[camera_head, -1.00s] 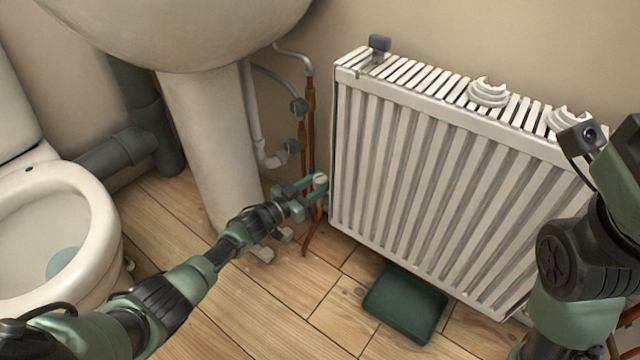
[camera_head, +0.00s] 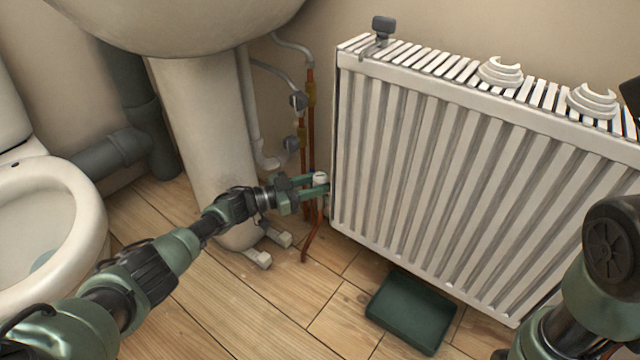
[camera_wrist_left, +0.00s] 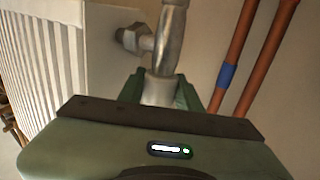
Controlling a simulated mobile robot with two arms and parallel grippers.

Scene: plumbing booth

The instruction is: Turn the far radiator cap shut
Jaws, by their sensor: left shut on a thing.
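The white radiator (camera_head: 440,170) stands against the wall on the right. A small white cap (camera_head: 320,178) is at its left edge, low down. My left gripper (camera_head: 316,185) is shut on this cap, with its green fingers on either side. In the left wrist view the pale cap (camera_wrist_left: 160,90) sits between the fingers, below a metal valve (camera_wrist_left: 168,45) joined to the radiator's side by a nut. The fingers hide part of the cap. My right arm shows at the right edge of the head view, but its gripper is out of view.
Copper pipes (camera_head: 311,120) run down the wall close behind my left gripper. The sink pedestal (camera_head: 205,150) and toilet (camera_head: 50,220) are to the left. A dark green tray (camera_head: 411,312) lies on the wooden floor in front of the radiator.

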